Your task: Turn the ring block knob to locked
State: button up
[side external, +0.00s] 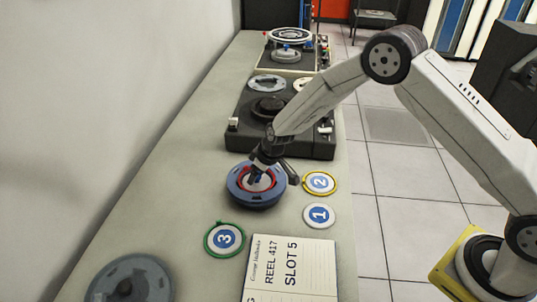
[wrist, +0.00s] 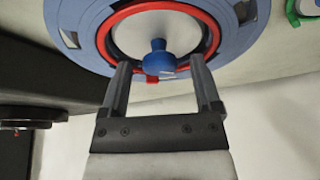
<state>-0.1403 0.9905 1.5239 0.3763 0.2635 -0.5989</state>
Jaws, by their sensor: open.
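The ring block is a round blue-grey disc (side external: 254,198) lying on the bench, with a red ring (wrist: 118,18) around a white centre (wrist: 140,42). A small blue knob (wrist: 158,58) stands at the middle of the white centre in the wrist view. A small red tab (wrist: 152,79) shows on the ring below the knob. My gripper (wrist: 157,75) is open, its two fingers on either side of the knob and apart from it. In the side view my gripper (side external: 262,180) is down over the disc and partly hides the knob. Any lock marking cannot be read.
A dark tape machine (side external: 270,145) stands just behind the disc. Round tags numbered 2 (side external: 320,183), 1 (side external: 319,215) and 3 (side external: 225,239) and a paper card (side external: 290,268) lie nearby. A grey reel (side external: 130,281) lies at the front left. The bench left of the disc is clear.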

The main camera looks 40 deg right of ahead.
grip_shut()
jog(key=shift+m+t+h, duration=0.3)
jog(key=shift+m+h, duration=0.3)
jog(key=shift+m, duration=1.3)
jog(key=shift+a+m+h, duration=0.15)
jog(key=shift+m+h, duration=0.35)
jog(key=shift+m, duration=1.3)
jog(key=shift+a+m+g+h, duration=0.1)
jog(key=shift+m+g+h, duration=0.45)
jog(key=shift+m, duration=1.1)
jog(key=shift+a+m+g+h, duration=0.1)
jog(key=shift+m+g+h, duration=0.15)
jog(key=shift+m+h, duration=0.95)
jog(key=shift+m+y, duration=0.35)
jog(key=shift+m, duration=0.3)
